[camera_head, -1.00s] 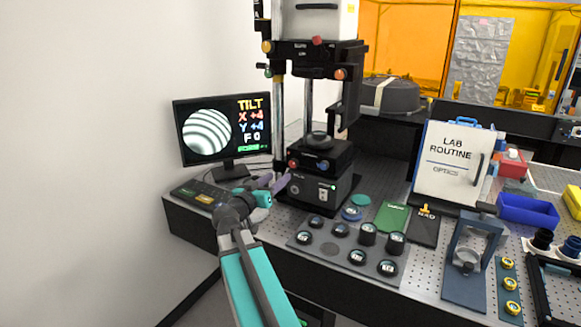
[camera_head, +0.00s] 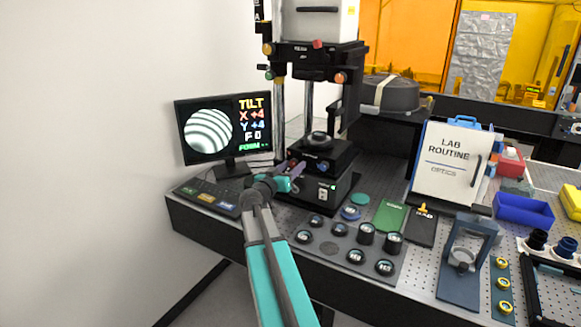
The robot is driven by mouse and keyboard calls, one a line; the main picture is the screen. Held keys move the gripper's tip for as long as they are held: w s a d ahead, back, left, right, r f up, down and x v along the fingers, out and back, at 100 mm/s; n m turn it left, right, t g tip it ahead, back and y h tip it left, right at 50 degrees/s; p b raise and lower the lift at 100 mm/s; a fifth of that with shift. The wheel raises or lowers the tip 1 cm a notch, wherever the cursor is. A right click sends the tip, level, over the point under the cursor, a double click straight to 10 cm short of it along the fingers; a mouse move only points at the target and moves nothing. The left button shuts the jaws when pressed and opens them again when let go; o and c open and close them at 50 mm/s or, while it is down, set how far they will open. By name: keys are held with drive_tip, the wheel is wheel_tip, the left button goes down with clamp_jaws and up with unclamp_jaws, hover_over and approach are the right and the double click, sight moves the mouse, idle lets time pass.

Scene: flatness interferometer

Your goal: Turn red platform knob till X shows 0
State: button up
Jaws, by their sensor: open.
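The interferometer platform (camera_head: 318,158) is a black block under the tall column, with a blue knob (camera_head: 323,168) on its front. The red platform knob is at the platform's left front, mostly hidden behind my gripper. My gripper (camera_head: 297,172) is open, with its purple-grey fingers close to the platform front at the red knob's place. I cannot tell whether the fingers touch or surround the knob. The monitor (camera_head: 222,128) at left shows striped fringes and the readout TILT, X +4, Y +4, F 0.
A grey tray of round optics (camera_head: 330,248) lies in front of the instrument. A keypad strip (camera_head: 207,198) lies below the monitor. The wall at left is bare.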

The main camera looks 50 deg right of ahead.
idle(0.3)
drive_tip(key=c, duration=1.1)
drive_tip(key=shift+o, duration=0.2)
drive_tip(key=shift+w+a+f, duration=0.1)
drive_tip(key=shift+a+f, duration=0.05)
drive_tip(key=shift+a, duration=0.2)
drive_tip(key=shift+d, duration=0.2)
drive_tip(key=shift+d+r, duration=0.1)
drive_tip(key=shift+r, duration=0.1)
drive_tip(key=shift+b, duration=0.4)
